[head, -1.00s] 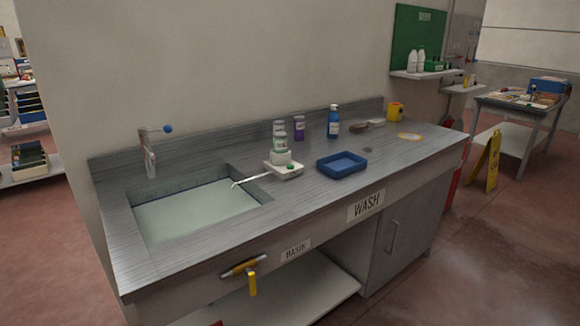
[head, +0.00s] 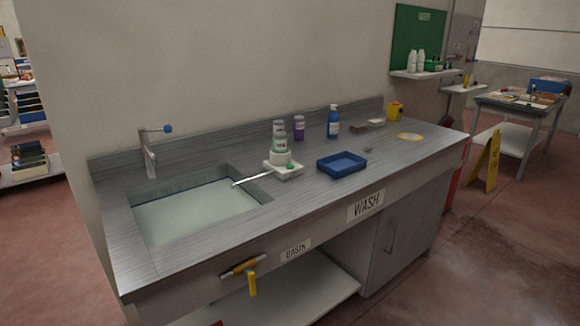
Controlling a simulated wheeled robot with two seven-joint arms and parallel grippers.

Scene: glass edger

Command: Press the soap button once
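A soap dispenser (head: 281,158) stands on the counter at the right edge of the basin. It has a pale base, a clear bottle with a green-tinted band above it, and a thin spout reaching left over the basin. A small green button (head: 290,166) sits on the front right of its base. The basin (head: 195,207) holds pale greenish water. Neither of my grippers shows in the head view.
A blue tray (head: 341,170) lies right of the dispenser. Behind stand a purple jar (head: 298,133) and a blue bottle (head: 333,123). A tap (head: 149,155) rises behind the basin. A yellow-handled valve (head: 252,284) sticks out from the counter front. Counter right of the tray is mostly clear.

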